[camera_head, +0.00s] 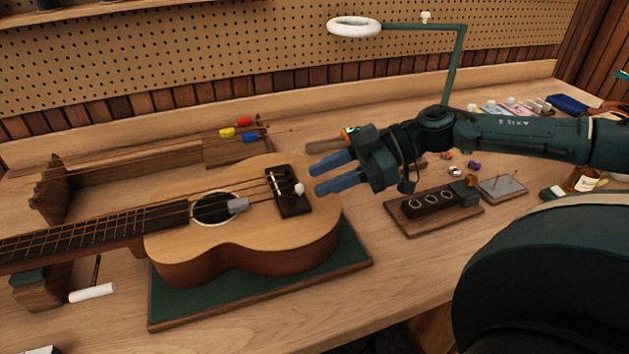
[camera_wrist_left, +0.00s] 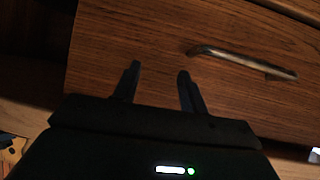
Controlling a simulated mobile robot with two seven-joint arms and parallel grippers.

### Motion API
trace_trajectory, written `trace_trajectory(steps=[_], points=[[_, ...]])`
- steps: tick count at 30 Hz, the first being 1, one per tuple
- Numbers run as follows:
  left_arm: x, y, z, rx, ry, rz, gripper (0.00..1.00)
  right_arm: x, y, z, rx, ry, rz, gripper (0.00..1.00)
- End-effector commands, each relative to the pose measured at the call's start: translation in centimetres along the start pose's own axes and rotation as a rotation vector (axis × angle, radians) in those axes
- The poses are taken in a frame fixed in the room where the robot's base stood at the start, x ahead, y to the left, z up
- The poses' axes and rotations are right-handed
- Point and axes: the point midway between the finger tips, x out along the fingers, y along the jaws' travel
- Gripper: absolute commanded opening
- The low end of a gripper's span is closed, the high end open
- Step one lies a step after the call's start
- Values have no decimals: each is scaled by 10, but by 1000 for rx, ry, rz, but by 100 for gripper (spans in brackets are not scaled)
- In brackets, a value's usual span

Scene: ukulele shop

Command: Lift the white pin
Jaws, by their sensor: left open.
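The white pin (camera_head: 299,188) shows as a small white knob at the dark bridge (camera_head: 287,196) of the ukulele (camera_head: 240,225), which lies face up. My right gripper (camera_head: 314,179) comes in from the right. Its two blue fingers are apart with nothing seen between them. Their tips point left, just to the right of the pin, with a small gap in the picture; I cannot tell their height above it. My left gripper (camera_wrist_left: 157,72) shows only in the left wrist view. It is open and empty, facing a wooden drawer front (camera_wrist_left: 210,75).
The ukulele's body rests on a green mat (camera_head: 260,285) with a wooden edge. A wooden block with rings (camera_head: 430,203) stands right of it. A white ring lamp (camera_head: 355,27) hangs above. A metal handle (camera_wrist_left: 240,60) is on the drawer.

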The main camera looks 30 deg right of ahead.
Motion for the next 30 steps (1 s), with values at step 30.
trace_trajectory(steps=[30], points=[[-1, -4, -2, -2, -3, -9, 43, 25, 0, 0, 0, -1, -1, 6]])
